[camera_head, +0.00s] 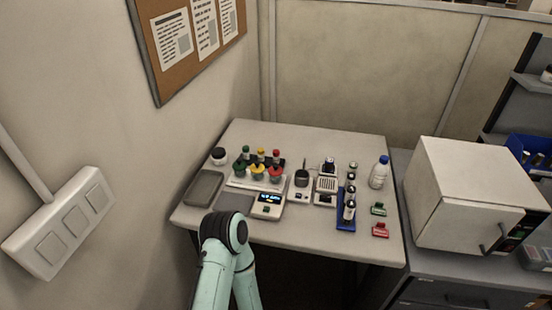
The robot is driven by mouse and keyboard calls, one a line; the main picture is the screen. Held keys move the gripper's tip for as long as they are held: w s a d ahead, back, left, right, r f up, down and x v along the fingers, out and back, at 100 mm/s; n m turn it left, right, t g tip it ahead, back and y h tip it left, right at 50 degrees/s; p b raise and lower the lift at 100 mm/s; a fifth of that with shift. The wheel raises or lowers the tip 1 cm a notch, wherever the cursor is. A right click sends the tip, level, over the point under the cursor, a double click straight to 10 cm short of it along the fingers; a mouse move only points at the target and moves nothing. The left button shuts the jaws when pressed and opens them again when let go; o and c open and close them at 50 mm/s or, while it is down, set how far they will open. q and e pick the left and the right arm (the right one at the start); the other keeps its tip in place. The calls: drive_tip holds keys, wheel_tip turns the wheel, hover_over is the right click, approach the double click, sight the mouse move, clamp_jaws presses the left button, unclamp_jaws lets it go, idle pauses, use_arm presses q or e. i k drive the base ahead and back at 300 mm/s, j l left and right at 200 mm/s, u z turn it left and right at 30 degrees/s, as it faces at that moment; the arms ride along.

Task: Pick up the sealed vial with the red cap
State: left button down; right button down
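I cannot tell whether the vial is sealed. A teal arm of mine rises at the bottom, but neither gripper shows.
A scale with a lit display (269,208) stands in front of the colored pieces. A grey tray (203,188) is at left. A blue rack (346,216), a bottle (379,172) and a white oven-like box (475,195) are at right. The table's front strip (310,234) is clear.

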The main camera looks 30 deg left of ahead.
sight(276, 154)
drive_tip(key=u, duration=1.35)
